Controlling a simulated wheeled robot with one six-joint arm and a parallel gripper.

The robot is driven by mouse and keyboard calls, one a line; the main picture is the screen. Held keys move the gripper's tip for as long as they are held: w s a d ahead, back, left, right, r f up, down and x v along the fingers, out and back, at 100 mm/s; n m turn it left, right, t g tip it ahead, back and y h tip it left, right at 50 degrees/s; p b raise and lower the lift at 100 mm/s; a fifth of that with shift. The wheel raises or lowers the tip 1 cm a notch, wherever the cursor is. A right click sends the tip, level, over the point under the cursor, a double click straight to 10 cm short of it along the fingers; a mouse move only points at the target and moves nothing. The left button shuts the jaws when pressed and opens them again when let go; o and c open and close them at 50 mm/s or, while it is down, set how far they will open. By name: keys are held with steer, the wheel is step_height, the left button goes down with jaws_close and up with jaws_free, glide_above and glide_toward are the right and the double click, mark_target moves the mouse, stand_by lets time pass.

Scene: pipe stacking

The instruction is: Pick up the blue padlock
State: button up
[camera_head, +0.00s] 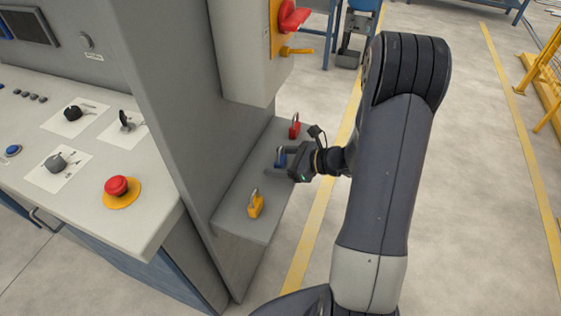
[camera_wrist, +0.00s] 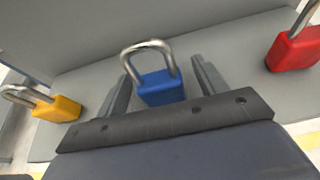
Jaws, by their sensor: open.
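The blue padlock (camera_wrist: 160,88) stands upright on a grey ledge (camera_wrist: 215,47), its silver shackle on top. My gripper (camera_wrist: 166,72) is open, with one finger on each side of the padlock's blue body. I cannot tell whether either finger touches it. In the head view, the blue padlock (camera_head: 280,158) is at the tips of my gripper (camera_head: 282,160), which reaches in from the right. Part of the padlock's lower body is hidden in the wrist view by the gripper's base.
A yellow padlock (camera_head: 256,204) stands nearer on the ledge and a red padlock (camera_head: 294,127) farther back. A tall grey cabinet wall (camera_head: 175,100) rises along the ledge's left side. A control panel (camera_head: 85,150) is at left. Open floor (camera_head: 460,200) lies to the right.

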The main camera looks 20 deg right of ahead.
steer(key=shift+c, duration=0.2)
steer(key=c, duration=1.1)
steer(key=shift+o, duration=0.2)
steer(key=shift+r, duration=0.15)
step_height(320, 180, up, 10)
steer(key=shift+f+p, duration=0.1)
steer(key=shift+p, duration=0.6)
